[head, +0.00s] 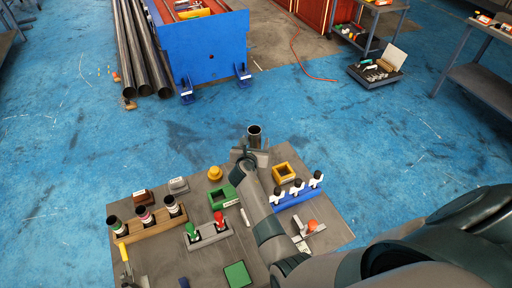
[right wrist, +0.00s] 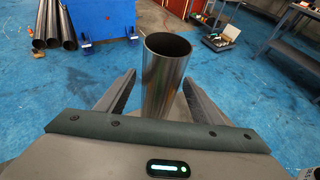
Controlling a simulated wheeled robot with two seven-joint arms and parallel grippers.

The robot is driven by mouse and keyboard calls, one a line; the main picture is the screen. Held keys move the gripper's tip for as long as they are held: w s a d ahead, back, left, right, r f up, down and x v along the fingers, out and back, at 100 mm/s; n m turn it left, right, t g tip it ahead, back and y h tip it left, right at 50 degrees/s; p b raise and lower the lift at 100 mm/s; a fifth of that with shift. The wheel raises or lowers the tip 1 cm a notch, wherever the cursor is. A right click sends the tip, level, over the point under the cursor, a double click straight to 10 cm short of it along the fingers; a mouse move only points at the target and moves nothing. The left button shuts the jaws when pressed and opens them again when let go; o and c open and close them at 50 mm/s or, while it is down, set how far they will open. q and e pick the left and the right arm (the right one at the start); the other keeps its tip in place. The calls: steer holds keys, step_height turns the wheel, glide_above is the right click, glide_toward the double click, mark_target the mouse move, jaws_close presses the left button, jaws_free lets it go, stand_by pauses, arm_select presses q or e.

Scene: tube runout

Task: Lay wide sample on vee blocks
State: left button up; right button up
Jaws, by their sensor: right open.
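A wide, shiny metal tube (head: 254,131) stands upright with its open end up, at the far edge of the work table. In the right wrist view the tube (right wrist: 164,75) rises between the two fingers of my right gripper (right wrist: 160,90). Those fingers are apart, with a visible gap on each side of the tube. In the head view my right gripper (head: 250,155) hides the tube's lower part, so I cannot tell what it stands in. I cannot clearly make out the vee blocks. My left gripper is not in view.
A wooden rack (head: 152,230) holds labelled tubes at the left. Green (head: 222,197) and yellow (head: 285,172) square holders stand near my right arm, as does a yellow knob (head: 214,173). Blue floor lies beyond the table.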

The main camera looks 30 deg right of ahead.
mark_target(254, 137)
steer(key=shift+a, duration=0.1)
steer(key=c, duration=0.6)
steer(key=shift+r, duration=0.1)
steer(key=c, duration=0.8)
steer(key=shift+c, duration=0.2)
steer(key=shift+r, duration=0.5)
steer(key=r, duration=0.3)
steer(key=shift+d+r, duration=0.2)
steer(key=shift+r, duration=0.05)
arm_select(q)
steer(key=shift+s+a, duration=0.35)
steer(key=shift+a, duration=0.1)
arm_select(e)
steer(key=s+d+r, duration=0.6)
steer(key=s+d, duration=0.1)
steer(key=d, duration=0.2)
steer(key=shift+r, duration=0.25)
steer(key=shift+w, duration=0.1)
